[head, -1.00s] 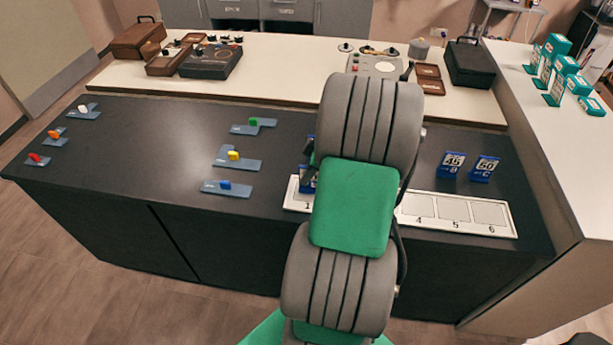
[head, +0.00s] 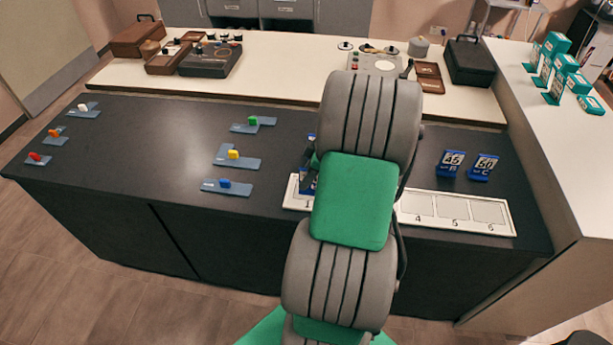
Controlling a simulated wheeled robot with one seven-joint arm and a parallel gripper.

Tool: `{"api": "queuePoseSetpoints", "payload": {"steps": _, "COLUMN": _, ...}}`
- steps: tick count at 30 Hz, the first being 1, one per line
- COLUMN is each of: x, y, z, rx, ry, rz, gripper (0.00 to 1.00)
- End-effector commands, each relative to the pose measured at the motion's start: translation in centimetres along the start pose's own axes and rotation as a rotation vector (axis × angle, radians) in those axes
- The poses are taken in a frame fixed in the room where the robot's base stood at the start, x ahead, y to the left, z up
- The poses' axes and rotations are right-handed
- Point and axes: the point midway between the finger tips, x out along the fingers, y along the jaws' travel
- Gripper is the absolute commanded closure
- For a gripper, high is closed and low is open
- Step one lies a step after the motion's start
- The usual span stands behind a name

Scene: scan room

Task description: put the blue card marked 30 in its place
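Two blue cards stand on the dark counter right of my arm: one marked 45 (head: 452,163) and one marked 60 (head: 484,167). Another blue card (head: 308,180) shows partly at the left edge of my arm, by the left end of the white numbered tray (head: 408,221); its number is hidden. The tray's places 4, 5 and 6 are bare; place 1 shows in part, and my arm covers the middle. I cannot read a 30 anywhere. My gripper is hidden behind my own arm, so its fingers do not show.
Blue-grey plates with green (head: 253,121), yellow (head: 233,155) and blue (head: 224,184) pieces lie left of the tray. Similar plates with white, orange and red pieces lie at the far left. Teal boxes (head: 555,45) stand on the right counter.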

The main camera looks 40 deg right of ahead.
Motion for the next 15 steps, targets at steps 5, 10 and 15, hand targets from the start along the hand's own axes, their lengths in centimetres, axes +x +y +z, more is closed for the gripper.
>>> {"api": "queuePoseSetpoints", "payload": {"steps": 5, "x": -3.7, "y": 0.2, "z": 0.1, "rx": 0.001, "ry": -0.001, "rz": 0.009, "gripper": 0.68}}
{"api": "queuePoseSetpoints", "payload": {"steps": 10, "x": -8.3, "y": 0.2, "z": 0.1, "rx": 0.001, "ry": -0.001, "rz": 0.007, "gripper": 0.68}}
{"api": "queuePoseSetpoints", "payload": {"steps": 15, "x": -11.2, "y": 0.1, "z": 0.0, "rx": 0.001, "ry": 0.0, "rz": 0.003, "gripper": 0.68}}
